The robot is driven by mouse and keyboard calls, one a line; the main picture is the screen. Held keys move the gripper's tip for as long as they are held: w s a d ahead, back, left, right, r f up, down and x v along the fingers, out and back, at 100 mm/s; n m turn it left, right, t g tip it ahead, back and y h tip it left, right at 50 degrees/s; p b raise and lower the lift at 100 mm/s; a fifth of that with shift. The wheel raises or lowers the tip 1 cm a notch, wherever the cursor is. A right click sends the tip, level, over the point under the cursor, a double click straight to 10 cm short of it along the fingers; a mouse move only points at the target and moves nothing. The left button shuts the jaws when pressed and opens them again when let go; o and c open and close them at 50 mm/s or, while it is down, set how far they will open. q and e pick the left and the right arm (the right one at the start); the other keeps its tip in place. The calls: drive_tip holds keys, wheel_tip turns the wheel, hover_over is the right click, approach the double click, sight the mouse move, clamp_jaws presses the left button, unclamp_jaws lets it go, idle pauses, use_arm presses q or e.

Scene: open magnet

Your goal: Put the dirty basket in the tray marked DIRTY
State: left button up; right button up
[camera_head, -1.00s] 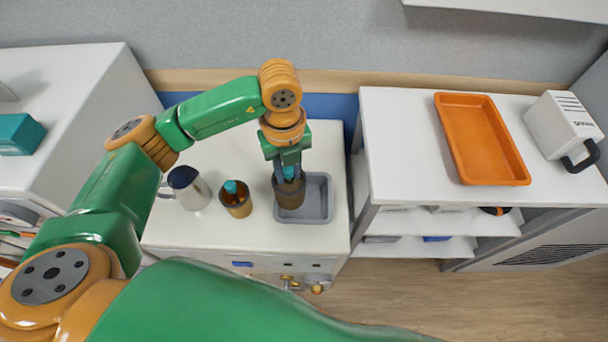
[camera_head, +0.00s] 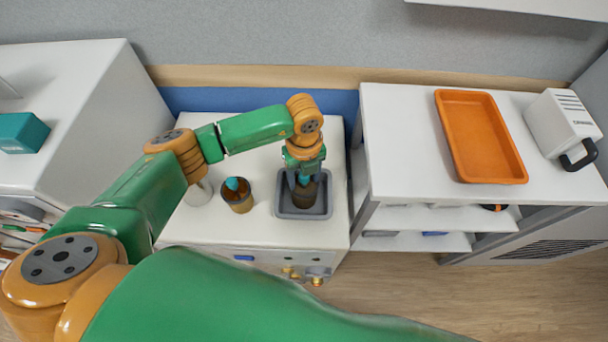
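A dark brown basket (camera_head: 306,196) is inside the grey tray (camera_head: 326,212) on the white cabinet. Its upper part is partly hidden by my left gripper (camera_head: 304,181), whose fingers point down on either side of its rim and appear shut on it. Whether the basket's bottom touches the tray floor is hard to tell. A second, similar brown basket (camera_head: 238,203) with a teal item in it stands to the left of the tray. No DIRTY marking is readable. My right gripper is not in view.
A pale jug (camera_head: 198,194) is mostly hidden behind my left arm. An empty orange tray (camera_head: 482,140) and a white box-shaped device (camera_head: 562,125) are on the right-hand shelf unit. A teal box (camera_head: 22,132) sits on the left cabinet. A wall rises behind.

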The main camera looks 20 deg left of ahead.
use_arm(q)
drive_tip(key=shift+r, duration=0.3)
wheel_tip(320, 180, up, 11)
drive_tip(key=shift+f+b, duration=0.15)
drive_tip(key=shift+b, duration=0.95)
drive_tip(key=shift+r, duration=0.55)
